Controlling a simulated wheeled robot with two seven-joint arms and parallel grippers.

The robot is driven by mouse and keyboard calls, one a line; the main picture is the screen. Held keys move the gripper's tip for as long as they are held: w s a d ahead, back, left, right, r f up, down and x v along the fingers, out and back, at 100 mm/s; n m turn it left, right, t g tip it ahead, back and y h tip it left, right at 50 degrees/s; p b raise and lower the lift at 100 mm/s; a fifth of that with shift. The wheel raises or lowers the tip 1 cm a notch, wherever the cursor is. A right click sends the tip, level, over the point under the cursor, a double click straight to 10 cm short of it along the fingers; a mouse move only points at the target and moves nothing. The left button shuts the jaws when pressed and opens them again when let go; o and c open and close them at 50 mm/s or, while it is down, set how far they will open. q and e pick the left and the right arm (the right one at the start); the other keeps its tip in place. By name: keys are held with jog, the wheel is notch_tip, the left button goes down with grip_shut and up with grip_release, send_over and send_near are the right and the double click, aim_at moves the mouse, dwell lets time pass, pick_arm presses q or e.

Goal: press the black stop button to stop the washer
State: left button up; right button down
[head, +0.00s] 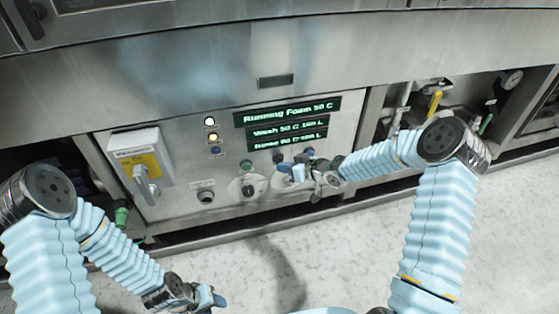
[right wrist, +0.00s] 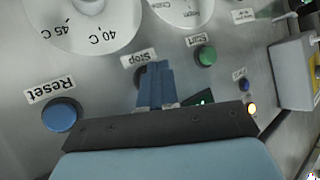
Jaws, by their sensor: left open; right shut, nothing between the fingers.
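The stop button (head: 279,158) is a small dark knob on the washer's steel panel, between the green start button (head: 246,164) and the blue reset button (head: 310,152). In the right wrist view, which is upside down, the black stop button (right wrist: 142,77) is mostly hidden behind my right fingertips, below its "Stop" label (right wrist: 139,58). My right gripper (head: 285,169) is shut and empty, its blue fingers (right wrist: 155,70) right at the button. I cannot tell whether they touch it. My left gripper (head: 216,298) is open and empty, low over the floor, away from the panel.
Green displays (head: 287,118) read "Running Foam 50 C" at the top. A white lamp (head: 209,121) and yellow lamp (head: 213,137) look lit. A temperature dial (right wrist: 83,15) is close to my right gripper. A switch box (head: 142,170) protrudes at left. The floor (head: 330,250) is clear.

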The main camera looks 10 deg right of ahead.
jog(key=shift+w+p, duration=0.35)
jog(key=shift+w, duration=0.2)
dwell(0.9)
jog(key=shift+s, duration=0.1)
jog(key=shift+s+b, duration=0.45)
jog(key=shift+s, duration=0.4)
jog(key=s+b, duration=0.1)
jog(key=s, duration=0.4)
jog(key=shift+d+b, duration=0.1)
jog(key=shift+b, duration=0.2)
dwell(0.4)
